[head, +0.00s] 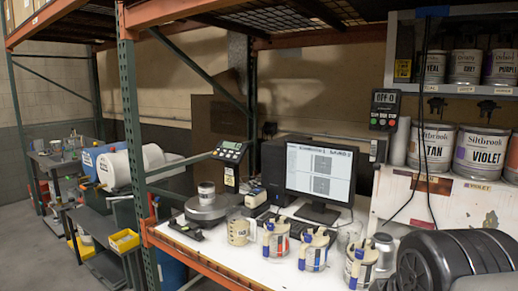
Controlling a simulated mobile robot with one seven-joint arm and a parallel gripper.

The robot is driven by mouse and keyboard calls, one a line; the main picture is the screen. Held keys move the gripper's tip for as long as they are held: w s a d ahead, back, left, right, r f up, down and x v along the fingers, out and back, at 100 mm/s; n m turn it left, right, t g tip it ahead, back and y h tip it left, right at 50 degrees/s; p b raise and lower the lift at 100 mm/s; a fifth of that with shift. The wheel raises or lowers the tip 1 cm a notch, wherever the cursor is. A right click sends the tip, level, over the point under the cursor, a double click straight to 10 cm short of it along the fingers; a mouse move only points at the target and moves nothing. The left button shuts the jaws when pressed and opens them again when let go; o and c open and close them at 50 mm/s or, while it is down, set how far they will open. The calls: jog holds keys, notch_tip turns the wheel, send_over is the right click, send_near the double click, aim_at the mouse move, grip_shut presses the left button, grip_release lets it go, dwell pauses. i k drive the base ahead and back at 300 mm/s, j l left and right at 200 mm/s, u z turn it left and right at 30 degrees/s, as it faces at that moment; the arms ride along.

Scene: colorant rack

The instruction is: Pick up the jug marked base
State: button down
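A pale beige jug (239,231) stands on the white bench top, just right of the round scale. It has a small dark word on its front, which may read "base" but is too small to be sure. Three pale containers with dark-blue lids or handles stand in a row to its right: one with a red patch (275,240), one with a blue patch (314,249), and one nearer the right (360,264). My gripper is not in view. A black ribbed part, probably of my arm, fills the lower right and hides the bench there.
A round scale (207,212) bears a small can (206,193). A monitor (320,174) stands behind the row. An orange beam (205,262) edges the bench, with a green upright (134,130) at its left. Shelves of paint tins (480,152) are at the right.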

aim_at(242, 228)
jog(key=i+j+z, duration=0.1)
jog(key=z, duration=0.25)
jog(key=i+j+z, duration=0.1)
jog(key=z, duration=0.3)
jog(key=j+z, duration=0.35)
jog(key=i+j+z, duration=0.2)
jog(key=j, duration=0.3)
jog(key=j+z, duration=0.2)
jog(key=j, duration=0.35)
jog(key=i+j, duration=0.1)
jog(key=j, duration=0.85)
jog(key=j+z, duration=0.1)
jog(key=j, duration=0.85)
jog(key=i, duration=0.1)
